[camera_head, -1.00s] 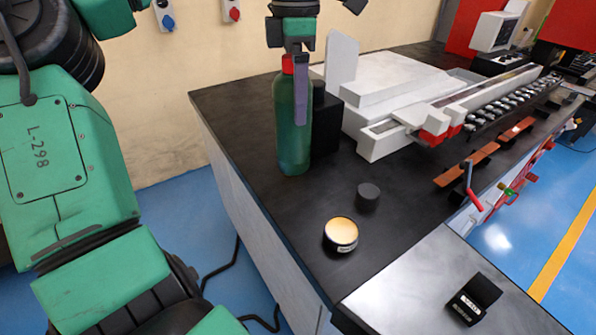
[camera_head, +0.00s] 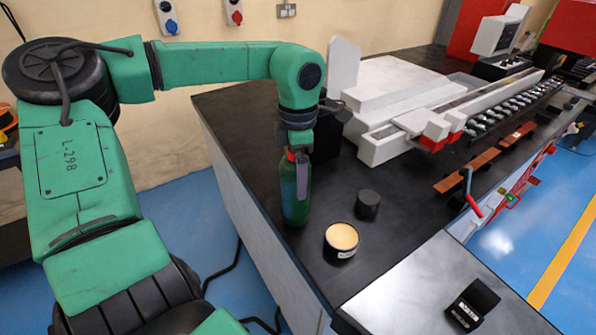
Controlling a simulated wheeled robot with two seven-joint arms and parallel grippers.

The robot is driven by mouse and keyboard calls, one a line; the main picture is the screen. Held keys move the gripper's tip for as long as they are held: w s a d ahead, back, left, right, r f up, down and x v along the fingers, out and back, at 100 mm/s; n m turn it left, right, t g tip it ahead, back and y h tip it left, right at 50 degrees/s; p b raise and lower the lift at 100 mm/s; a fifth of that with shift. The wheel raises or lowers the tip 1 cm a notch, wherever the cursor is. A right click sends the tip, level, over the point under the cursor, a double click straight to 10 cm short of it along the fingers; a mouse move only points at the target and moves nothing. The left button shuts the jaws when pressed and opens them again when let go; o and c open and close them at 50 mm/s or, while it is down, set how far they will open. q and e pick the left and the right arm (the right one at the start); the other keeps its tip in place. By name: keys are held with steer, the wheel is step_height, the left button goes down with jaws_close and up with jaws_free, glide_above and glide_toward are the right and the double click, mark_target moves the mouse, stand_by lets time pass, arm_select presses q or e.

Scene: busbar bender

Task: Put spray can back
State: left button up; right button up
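The green spray can (camera_head: 293,200) with a red cap is upright at the left edge of the black bench top. Its base looks at or very near the bench surface; I cannot tell if it touches. My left gripper (camera_head: 301,178) reaches down over the can from above, with a grey-purple finger along its front side. It looks shut on the can's upper part, and the cap is partly hidden. My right gripper is out of view.
An open tin (camera_head: 341,239) with pale yellow contents and a small dark cylinder (camera_head: 367,204) stand right of the can. A black block (camera_head: 327,125) and the white bender (camera_head: 400,100) are behind. A small black box (camera_head: 472,304) lies on the grey surface (camera_head: 425,290) in front.

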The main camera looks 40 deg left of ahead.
arm_select(q)
step_height(320, 180, up, 12)
steer(key=shift+r+b, duration=0.2)
steer(key=shift+b, duration=0.8)
steer(key=shift+f, duration=0.1)
